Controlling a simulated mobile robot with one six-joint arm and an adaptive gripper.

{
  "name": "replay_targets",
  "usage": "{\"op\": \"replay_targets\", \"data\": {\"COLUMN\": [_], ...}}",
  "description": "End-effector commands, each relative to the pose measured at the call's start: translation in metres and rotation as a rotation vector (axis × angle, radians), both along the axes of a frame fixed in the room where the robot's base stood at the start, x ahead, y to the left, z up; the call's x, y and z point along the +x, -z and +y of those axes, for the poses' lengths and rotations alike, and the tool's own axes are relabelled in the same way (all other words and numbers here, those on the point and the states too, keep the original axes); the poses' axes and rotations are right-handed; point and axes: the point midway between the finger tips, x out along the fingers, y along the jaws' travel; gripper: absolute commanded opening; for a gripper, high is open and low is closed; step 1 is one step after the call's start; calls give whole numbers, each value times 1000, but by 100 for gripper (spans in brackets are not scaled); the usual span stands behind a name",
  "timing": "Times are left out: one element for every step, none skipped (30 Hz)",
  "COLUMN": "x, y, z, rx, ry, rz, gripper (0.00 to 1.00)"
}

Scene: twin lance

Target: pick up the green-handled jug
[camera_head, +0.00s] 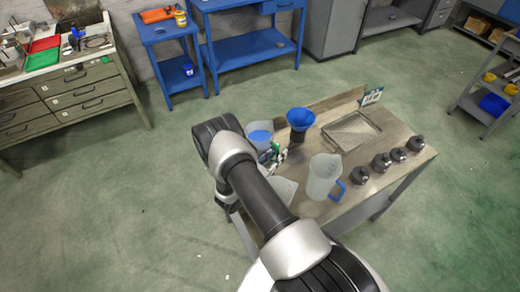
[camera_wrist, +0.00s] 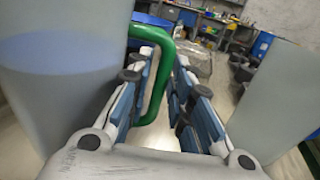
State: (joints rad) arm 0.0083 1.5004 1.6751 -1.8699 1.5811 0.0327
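The green-handled jug (camera_head: 259,130) is a translucent vessel with blue contents, standing at the back left of the workbench, partly hidden by my arm. In the wrist view its wall (camera_wrist: 60,75) fills the left side, and its green handle (camera_wrist: 160,85) reaches between my fingers. My gripper (camera_wrist: 168,55) is open around the handle, with a visible gap towards the right finger. Whether the left finger touches the handle I cannot tell. In the head view my gripper (camera_head: 277,153) is small, beside the jug's handle side.
A blue-handled translucent jug (camera_head: 322,177) stands to the right of my gripper. A blue funnel (camera_head: 300,119) stands behind it. A metal tray (camera_head: 352,132), a small sign (camera_head: 372,96) and several dark knobbed pieces (camera_head: 381,162) occupy the right of the workbench (camera_head: 335,211).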

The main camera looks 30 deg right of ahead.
Motion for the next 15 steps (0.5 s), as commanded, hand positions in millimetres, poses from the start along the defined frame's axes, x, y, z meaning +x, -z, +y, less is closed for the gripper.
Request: {"op": "replay_targets", "data": {"x": [0, 0, 0, 0, 0, 0, 0, 0, 0, 0, 0, 0, 0, 0, 0], "y": [0, 0, 0, 0, 0, 0, 0, 0, 0, 0, 0, 0, 0, 0, 0], "z": [0, 0, 0, 0, 0, 0, 0, 0, 1, 1, 1, 1, 1, 1, 1], "rx": [0, 0, 0, 0, 0, 0, 0, 0, 0, 0, 0, 0, 0, 0, 0], "ry": [-1, -1, -1, -1, -1, -1, -1, -1, -1, -1, -1, -1, -1, -1, -1], "rz": [0, 0, 0, 0, 0, 0, 0, 0, 0, 0, 0, 0, 0, 0, 1], "gripper": [20, 20, 20, 20, 19, 16, 14, 12, 10, 8, 6, 3, 1, 0, 0]}}
